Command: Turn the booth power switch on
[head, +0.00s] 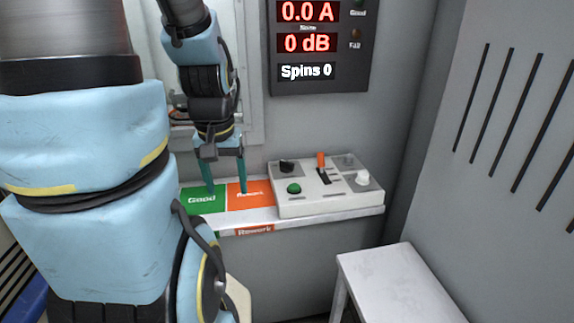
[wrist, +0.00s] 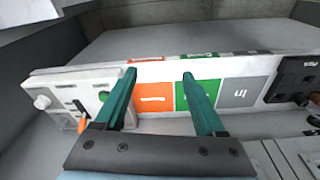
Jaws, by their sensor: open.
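A light grey control box (head: 330,200) sits at the right end of the shelf. It carries a black knob (head: 287,166), a green button (head: 293,188), an orange-tipped lever (head: 320,160) in a black slot and a white knob (head: 362,178). Its labels are too small to read, so I cannot tell which control is the booth power switch. My gripper (head: 227,188) is open and empty, left of the box, over the green and orange pads. In the wrist view my gripper (wrist: 159,76) has the control box (wrist: 60,78) to its left, with the orange lever tip (wrist: 82,125) partly visible.
The shelf has a green Good pad (head: 203,200), an orange Rework pad (head: 250,193) and a grey In pad (wrist: 242,94). A black fixture (wrist: 288,82) stands beyond. A display panel (head: 318,90) reads 0.0 A, 0 dB, Spins 0. A white table (head: 395,285) stands front right.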

